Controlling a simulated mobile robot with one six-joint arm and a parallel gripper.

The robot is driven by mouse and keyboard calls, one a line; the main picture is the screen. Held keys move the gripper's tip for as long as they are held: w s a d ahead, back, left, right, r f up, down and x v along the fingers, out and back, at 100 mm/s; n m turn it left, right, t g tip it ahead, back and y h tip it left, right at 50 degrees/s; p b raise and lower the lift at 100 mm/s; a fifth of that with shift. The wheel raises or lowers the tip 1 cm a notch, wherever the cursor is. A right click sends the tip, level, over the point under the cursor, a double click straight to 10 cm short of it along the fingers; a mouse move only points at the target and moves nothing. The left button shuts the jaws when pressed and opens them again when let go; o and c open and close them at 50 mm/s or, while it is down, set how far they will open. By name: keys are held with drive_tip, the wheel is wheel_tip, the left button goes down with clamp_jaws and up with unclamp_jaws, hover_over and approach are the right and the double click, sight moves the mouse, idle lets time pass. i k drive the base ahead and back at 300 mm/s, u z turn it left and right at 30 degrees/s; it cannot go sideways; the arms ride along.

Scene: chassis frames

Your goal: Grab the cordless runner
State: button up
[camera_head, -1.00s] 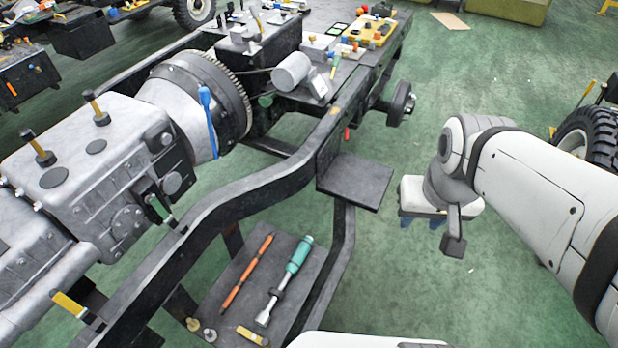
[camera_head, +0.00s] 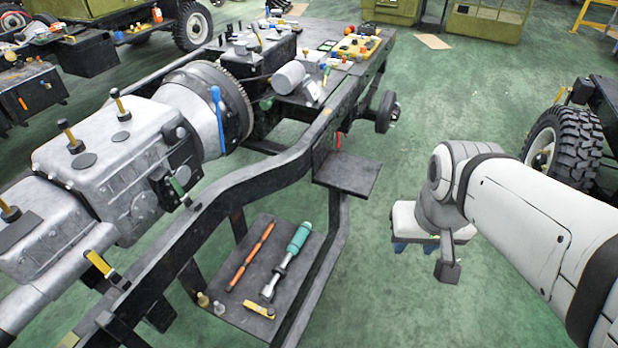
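A teal-handled tool with a grey shaft (camera_head: 287,260) lies on a dark lower shelf (camera_head: 240,318) beside the chassis frame. It is the likeliest match for the cordless runner, but I cannot be sure. An orange rod-like tool (camera_head: 250,257) lies just left of it. My gripper (camera_head: 414,247) hangs right of the shelf over the green floor, clear of both tools. Its blue fingertips point down and show apart, with nothing seen between them. My gripper's body hides most of the fingers.
The chassis rail (camera_head: 225,188) runs between the grey gearbox (camera_head: 105,160) and the shelf. A small dark plate (camera_head: 347,173) juts out above the shelf's far end. A yellow piece (camera_head: 258,308) lies on the shelf's near edge. A tyre (camera_head: 565,145) stands at right. Floor around my gripper is clear.

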sight(267, 292)
drive_tip(key=u, duration=0.15)
drive_tip(key=i, duration=0.95)
drive_tip(key=z, duration=0.05)
